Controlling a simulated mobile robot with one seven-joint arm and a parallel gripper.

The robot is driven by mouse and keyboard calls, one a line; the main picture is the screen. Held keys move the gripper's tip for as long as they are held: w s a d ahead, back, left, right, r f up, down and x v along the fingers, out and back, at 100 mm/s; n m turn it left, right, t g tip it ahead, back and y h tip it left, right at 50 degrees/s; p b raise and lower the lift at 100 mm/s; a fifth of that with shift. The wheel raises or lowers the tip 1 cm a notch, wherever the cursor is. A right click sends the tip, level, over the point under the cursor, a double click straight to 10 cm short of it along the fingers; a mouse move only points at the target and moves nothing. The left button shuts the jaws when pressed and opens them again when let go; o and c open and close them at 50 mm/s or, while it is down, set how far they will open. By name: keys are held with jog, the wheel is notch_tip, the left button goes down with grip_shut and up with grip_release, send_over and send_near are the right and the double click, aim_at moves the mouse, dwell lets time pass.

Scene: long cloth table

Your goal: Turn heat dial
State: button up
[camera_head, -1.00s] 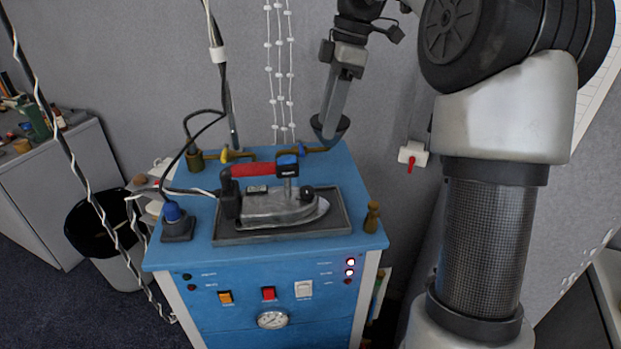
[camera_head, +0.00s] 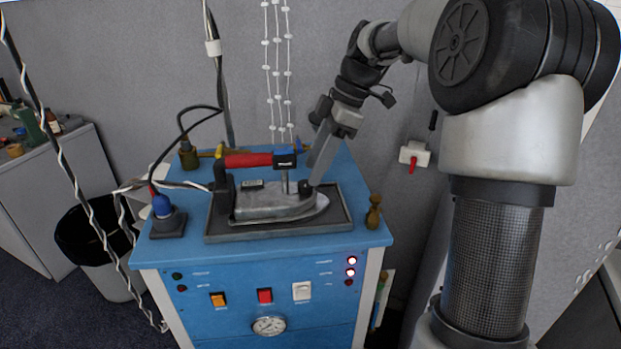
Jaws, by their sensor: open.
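A silver steam iron (camera_head: 268,206) with a red handle (camera_head: 248,160) and a blue front cap sits flat in a grey tray (camera_head: 280,230) on the blue cabinet. A small black knob (camera_head: 305,187), seemingly the heat dial, stands on the iron's top near its right end. My gripper (camera_head: 314,180) is open and reaches down from the upper right, its fingertips right at the knob. I cannot tell whether they touch it or stand around it. The far finger is mostly hidden behind the near one.
The blue cabinet (camera_head: 215,255) carries switches and a gauge (camera_head: 269,326) on its front. A blue-topped plug stand (camera_head: 167,217) with a cable is at left, a small brass-coloured peg (camera_head: 374,211) at right. A black bin (camera_head: 88,235) stands left. Hanging cables pass on the left.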

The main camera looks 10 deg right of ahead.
aim_at(306, 184)
jog(key=shift+x, duration=1.65)
jog(key=c, duration=1.1)
jog(key=shift+o, duration=0.2)
jog(key=shift+m+b, duration=0.3)
jog(key=m+t+b, duration=0.1)
jog(key=m, duration=0.1)
jog(key=m+t+b, duration=0.1)
jog(key=m, duration=0.1)
jog(key=shift+s+h, duration=0.2)
jog(key=shift+h, duration=0.1)
jog(key=m, duration=0.2)
jog(key=m+t+h+b, duration=0.1)
jog(key=m, duration=0.3)
jog(key=shift+s+a+t+h+b, duration=0.2)
jog(key=shift+a+t+h+b, duration=0.05)
jog(key=shift+t+h+b, duration=0.05)
